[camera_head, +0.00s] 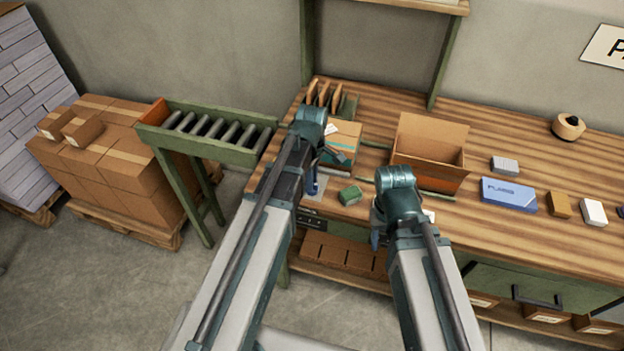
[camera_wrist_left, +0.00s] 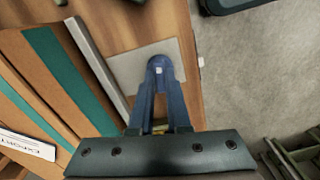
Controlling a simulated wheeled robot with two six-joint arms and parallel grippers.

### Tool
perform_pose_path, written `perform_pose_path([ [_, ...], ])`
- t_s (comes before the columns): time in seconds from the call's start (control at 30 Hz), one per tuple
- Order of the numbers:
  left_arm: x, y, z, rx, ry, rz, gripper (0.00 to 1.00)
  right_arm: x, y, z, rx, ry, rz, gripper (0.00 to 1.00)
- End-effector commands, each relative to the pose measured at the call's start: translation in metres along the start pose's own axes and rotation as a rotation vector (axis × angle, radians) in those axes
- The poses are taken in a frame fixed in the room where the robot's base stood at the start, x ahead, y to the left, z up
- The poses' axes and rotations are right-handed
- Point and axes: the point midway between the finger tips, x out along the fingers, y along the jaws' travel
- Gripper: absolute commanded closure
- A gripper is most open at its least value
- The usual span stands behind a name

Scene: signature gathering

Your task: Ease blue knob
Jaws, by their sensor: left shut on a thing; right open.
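The blue knob (camera_wrist_left: 158,64) shows in the left wrist view, rounded on top with a small pale mark, in front of a flat grey plate (camera_wrist_left: 186,58). My left gripper (camera_wrist_left: 160,90) is shut on the knob, its two blue fingers converging there. In the head view my left gripper (camera_head: 314,187) is low at the bench's front edge, left of a green block (camera_head: 349,195); its own arm partly hides the grip. My right gripper (camera_head: 376,236) is open near the bench's front edge, mostly hidden by its wrist; I see nothing in it.
A teal-striped carton (camera_head: 343,135) stands close to my left gripper. An open cardboard box (camera_head: 431,147) is behind my right wrist. A blue box (camera_head: 509,194) and small blocks lie on the right of the wooden bench (camera_head: 497,133). A roller conveyor (camera_head: 207,138) adjoins at left.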

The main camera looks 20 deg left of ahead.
Motion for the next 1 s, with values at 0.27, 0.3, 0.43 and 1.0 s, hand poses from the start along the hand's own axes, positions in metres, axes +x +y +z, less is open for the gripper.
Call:
perform_pose_path([
  [0.27,0.0001,-0.0001,0.0001,-0.144,0.000,0.000,1.00,0.0001,0.0000,0.0000,0.000,0.000,0.000,0.50],
  [0.3,0.0001,-0.0001,0.0001,-0.157,0.000,0.000,1.00,0.0001,0.0000,0.0000,0.000,0.000,0.000,0.50],
  [0.43,0.0001,-0.0001,0.0001,-0.190,0.000,0.000,1.00,0.0001,0.0000,0.0000,0.000,0.000,0.000,0.50],
  [1.0,0.0001,-0.0002,0.0001,-0.215,0.000,0.000,1.00,0.0001,0.0000,0.0000,0.000,0.000,0.000,0.50],
])
